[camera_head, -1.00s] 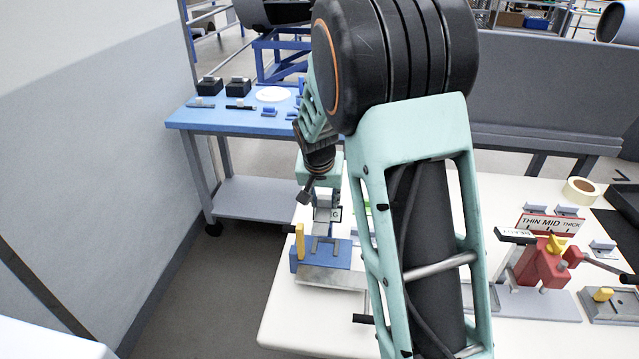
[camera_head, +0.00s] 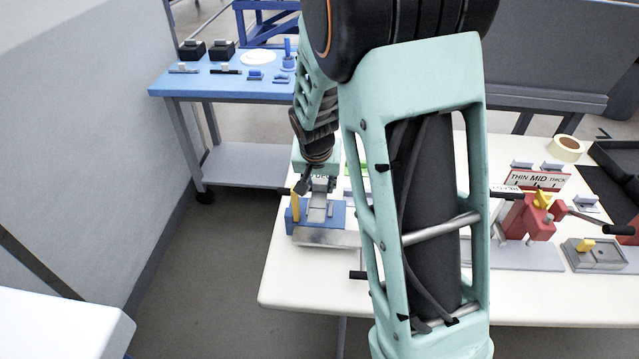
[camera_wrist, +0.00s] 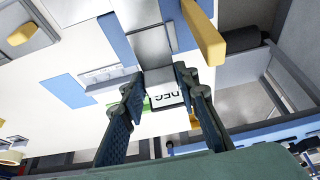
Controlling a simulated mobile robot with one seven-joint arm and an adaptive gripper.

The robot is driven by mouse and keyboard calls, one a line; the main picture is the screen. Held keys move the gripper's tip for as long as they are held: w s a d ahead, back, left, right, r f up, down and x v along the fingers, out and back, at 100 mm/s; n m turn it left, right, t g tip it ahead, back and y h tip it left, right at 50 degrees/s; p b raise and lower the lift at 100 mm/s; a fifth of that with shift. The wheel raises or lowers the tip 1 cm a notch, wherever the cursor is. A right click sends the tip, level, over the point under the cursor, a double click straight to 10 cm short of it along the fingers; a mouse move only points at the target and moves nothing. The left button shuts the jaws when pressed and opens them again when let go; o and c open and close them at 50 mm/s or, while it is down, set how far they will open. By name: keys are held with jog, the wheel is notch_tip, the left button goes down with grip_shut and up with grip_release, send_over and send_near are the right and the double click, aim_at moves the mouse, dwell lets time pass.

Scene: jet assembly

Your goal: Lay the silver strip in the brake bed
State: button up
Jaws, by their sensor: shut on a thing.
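The brake has a blue base (camera_head: 338,213) near the left end of the white table, with a yellow handle (camera_head: 295,205) on its left and a bare metal plate (camera_head: 325,238) at its front. My gripper (camera_head: 319,184) is low over the back of the brake. The silver strip (camera_head: 317,210) reaches from it over the blue base. In the wrist view my gripper (camera_wrist: 160,78) is shut on the near end of the silver strip (camera_wrist: 154,47), which runs between blue parts of the brake. Whether the strip touches the bed cannot be told.
A white label (camera_wrist: 172,98) with dark letters shows just past the fingertips. The brake's yellow handle (camera_wrist: 204,32) stands close by the right finger. A red tool (camera_head: 530,215) with a sign and a grey block (camera_head: 594,255) stand at the table's right. A blue table (camera_head: 225,88) is behind.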

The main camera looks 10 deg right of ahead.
aim_at(318, 196)
jog(key=shift+f+b, duration=2.8)
jog(key=shift+f, duration=0.4)
jog(key=shift+f, duration=0.1)
jog(key=o, duration=1.1)
jog(key=shift+a, duration=0.1)
jog(key=shift+r, duration=0.45)
jog(key=v, duration=0.9)
jog(key=shift+s+r, duration=0.2)
jog(key=shift+r, duration=0.05)
jog(key=shift+v, duration=0.8)
